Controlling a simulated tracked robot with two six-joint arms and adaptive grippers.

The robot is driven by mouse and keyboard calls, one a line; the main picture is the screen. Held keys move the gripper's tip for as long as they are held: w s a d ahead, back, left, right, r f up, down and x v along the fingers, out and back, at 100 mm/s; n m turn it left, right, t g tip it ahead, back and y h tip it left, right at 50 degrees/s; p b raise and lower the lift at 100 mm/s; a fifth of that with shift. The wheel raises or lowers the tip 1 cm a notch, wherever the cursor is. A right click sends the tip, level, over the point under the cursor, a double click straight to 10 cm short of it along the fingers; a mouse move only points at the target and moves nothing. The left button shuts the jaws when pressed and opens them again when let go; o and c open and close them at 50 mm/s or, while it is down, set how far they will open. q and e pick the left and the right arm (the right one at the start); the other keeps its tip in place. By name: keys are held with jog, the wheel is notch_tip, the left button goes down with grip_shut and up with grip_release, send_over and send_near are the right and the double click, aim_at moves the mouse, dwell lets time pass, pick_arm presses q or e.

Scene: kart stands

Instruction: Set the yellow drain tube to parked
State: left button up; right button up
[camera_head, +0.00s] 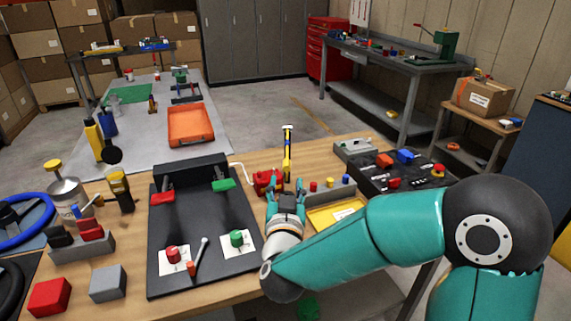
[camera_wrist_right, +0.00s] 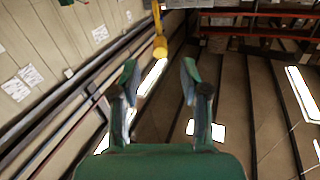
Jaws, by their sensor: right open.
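The yellow drain tube (camera_head: 287,168) stands nearly upright at the far part of the wooden bench, with a dark section and a pale crosspiece above it. A red fitting (camera_head: 266,181) sits beside its foot. In the right wrist view a yellow tube end (camera_wrist_right: 159,44) comes down from the top edge, just beyond the gap between my fingers. My right gripper (camera_head: 287,190) is open, in front of the tube; it also shows in the right wrist view (camera_wrist_right: 158,78) with nothing between its fingers. The tube's lower end is partly hidden by the gripper. My left gripper is not in view.
Left of my right gripper lies a black board (camera_head: 205,262) with red and green parts. To the right are a yellow tray (camera_head: 325,218) and a dark control panel (camera_head: 375,178). A red block (camera_head: 50,297) and a grey block (camera_head: 108,284) sit at front left.

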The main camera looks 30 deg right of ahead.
aim_at(286, 171)
jog(key=p+x, duration=0.1)
jog(key=x, duration=0.7)
grip_shut()
